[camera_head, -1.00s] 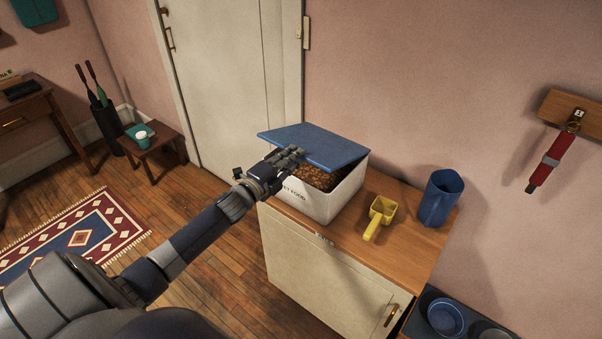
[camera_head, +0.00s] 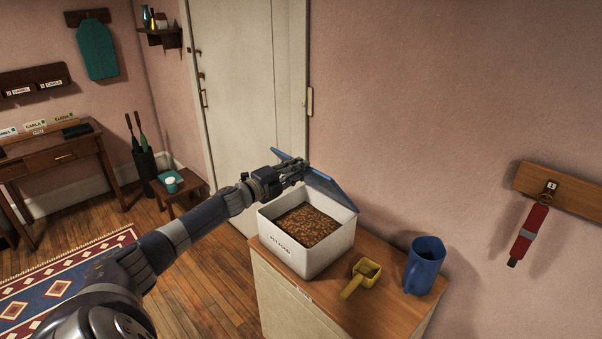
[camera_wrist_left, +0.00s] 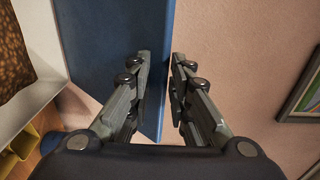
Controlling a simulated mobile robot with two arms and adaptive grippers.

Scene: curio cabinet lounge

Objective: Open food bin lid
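The white food bin (camera_head: 325,248) stands on the wooden cabinet top, with brown kibble (camera_head: 308,226) in plain view inside. Its blue lid (camera_head: 333,190) is raised steeply along the back of the bin. The lid also fills part of the left wrist view (camera_wrist_left: 105,45). My left gripper (camera_head: 299,168) is at the lid's upper edge, above the back of the bin. My right gripper is not in view.
A yellow scoop (camera_head: 361,276) lies right of the bin on the cabinet top (camera_head: 395,307), with a blue jug (camera_head: 426,266) beyond it. The pink wall rises close behind. A white door (camera_head: 245,90) is behind my left arm.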

